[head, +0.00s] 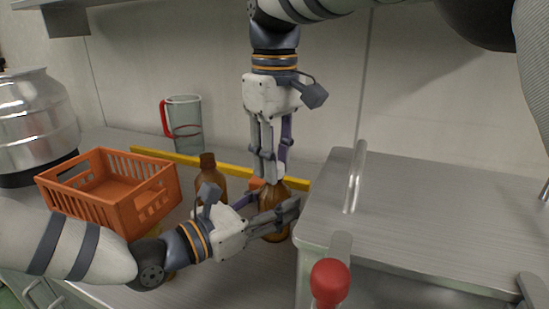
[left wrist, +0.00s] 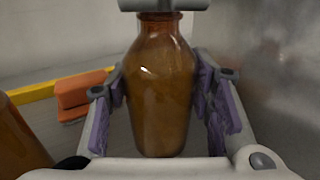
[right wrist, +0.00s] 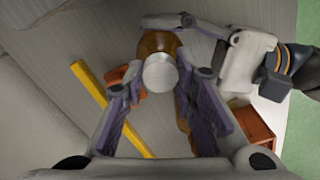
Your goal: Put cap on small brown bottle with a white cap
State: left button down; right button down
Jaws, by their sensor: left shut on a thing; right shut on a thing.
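The small brown bottle (head: 273,227) stands upright on the counter beside the steel box. My left gripper (head: 283,213) is shut around its body; in the left wrist view the bottle (left wrist: 160,92) is between the two fingers (left wrist: 165,92). My right gripper (head: 268,181) points straight down at the bottle's top. In the right wrist view it is shut on the round white cap (right wrist: 160,72), which lines up over the brown bottle (right wrist: 152,42). The right fingertips hide the cap in the head and left wrist views, so I cannot tell whether it is seated.
A second brown bottle (head: 207,172) stands to the left, near an orange crate (head: 153,212). An orange block (left wrist: 84,93) and a yellow bar (head: 222,164) lie behind. A pitcher (head: 187,125) is at the back. The steel box (head: 430,200) with a red knob (head: 329,282) closes off the right.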

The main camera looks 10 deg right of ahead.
jog(key=m, duration=0.6)
jog(key=c, duration=1.3)
grip_release()
jog(key=shift+r, duration=2.25)
